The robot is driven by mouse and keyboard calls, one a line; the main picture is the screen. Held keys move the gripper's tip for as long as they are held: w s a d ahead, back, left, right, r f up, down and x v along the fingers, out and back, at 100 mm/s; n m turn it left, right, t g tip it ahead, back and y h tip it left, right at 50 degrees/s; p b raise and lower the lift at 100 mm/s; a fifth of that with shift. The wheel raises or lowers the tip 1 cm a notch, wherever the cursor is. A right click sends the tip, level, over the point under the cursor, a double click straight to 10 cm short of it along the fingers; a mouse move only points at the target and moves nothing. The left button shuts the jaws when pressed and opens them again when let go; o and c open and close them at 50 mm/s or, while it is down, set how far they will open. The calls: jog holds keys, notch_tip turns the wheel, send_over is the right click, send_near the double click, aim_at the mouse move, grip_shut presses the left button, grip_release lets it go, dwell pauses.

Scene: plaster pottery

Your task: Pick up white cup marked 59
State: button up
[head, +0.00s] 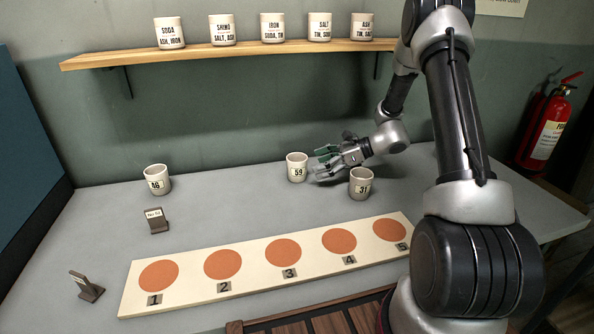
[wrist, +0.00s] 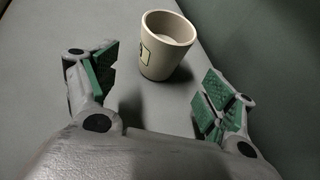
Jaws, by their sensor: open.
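The white cup marked 59 (head: 297,168) stands upright on the grey table near the back wall. My gripper (head: 322,163) is just to its right in the head view, low over the table. In the wrist view a cup (wrist: 166,46) with a partly visible label stands ahead of the open fingers, roughly between their lines. My gripper (wrist: 158,92) has green pads spread wide, with nothing between them. The cup looks apart from both fingers.
The cup marked 31 (head: 361,184) stands close by on the right, in front of my arm. Another cup (head: 157,180) stands at the left. A board (head: 316,267) with numbered orange circles lies in front. Labelled cups line a wooden shelf (head: 230,54). Table between left cup and cup 59 is clear.

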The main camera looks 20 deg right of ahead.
aim_at(300, 169)
jog(key=x, duration=0.7)
jog(key=shift+a+r, duration=0.1)
jog(key=c, duration=1.3)
jog(key=shift+r, duration=0.15)
